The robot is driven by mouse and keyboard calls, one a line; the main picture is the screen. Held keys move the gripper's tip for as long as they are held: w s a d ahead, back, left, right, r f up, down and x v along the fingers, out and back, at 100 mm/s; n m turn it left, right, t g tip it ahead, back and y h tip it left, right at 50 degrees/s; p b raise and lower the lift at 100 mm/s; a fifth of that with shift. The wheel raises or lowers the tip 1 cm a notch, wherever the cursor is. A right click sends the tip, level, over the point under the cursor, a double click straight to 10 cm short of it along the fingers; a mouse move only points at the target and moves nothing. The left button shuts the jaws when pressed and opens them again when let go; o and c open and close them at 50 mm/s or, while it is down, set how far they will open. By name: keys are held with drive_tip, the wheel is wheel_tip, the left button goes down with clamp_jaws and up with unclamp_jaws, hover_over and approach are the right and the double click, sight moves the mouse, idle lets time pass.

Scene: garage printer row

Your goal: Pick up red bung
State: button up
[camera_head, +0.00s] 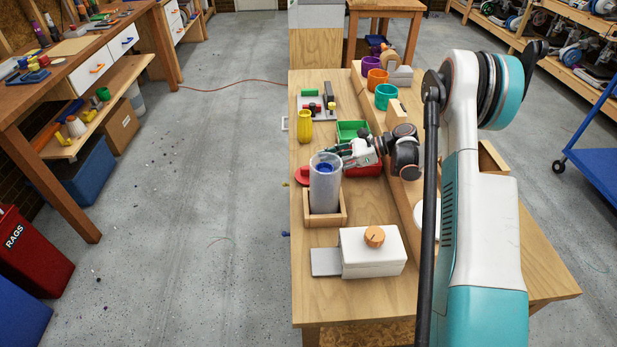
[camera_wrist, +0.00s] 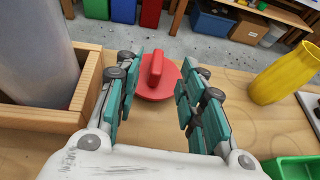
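The red bung (camera_wrist: 157,82) is a flat red disc with an upright red grip on top. It lies on the wooden table, and its red edge shows left of the clear cylinder in the head view (camera_head: 302,177). My gripper (camera_wrist: 160,72) is open and empty. Its teal-padded fingers are spread on either side of the line to the bung, which shows beyond and between them. In the head view my gripper (camera_head: 340,152) is behind the clear cylinder and points left.
A clear cylinder (camera_head: 324,188) in a wooden holder (camera_head: 326,219) stands close beside my gripper. A yellow vase (camera_head: 304,127), a green bin (camera_head: 347,131) and a red bin (camera_head: 364,171) are nearby. A white box (camera_head: 373,260) stands in front.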

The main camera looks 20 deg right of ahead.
sight(308, 174)
drive_tip(key=x, duration=0.2)
drive_tip(key=b+x, duration=0.1)
drive_tip(key=x, duration=0.1)
drive_tip(key=shift+s+a+f, duration=0.1)
drive_tip(key=shift+a+f, duration=0.05)
drive_tip(key=shift+f, duration=0.2)
drive_tip(key=shift+r, duration=0.1)
clamp_jaws()
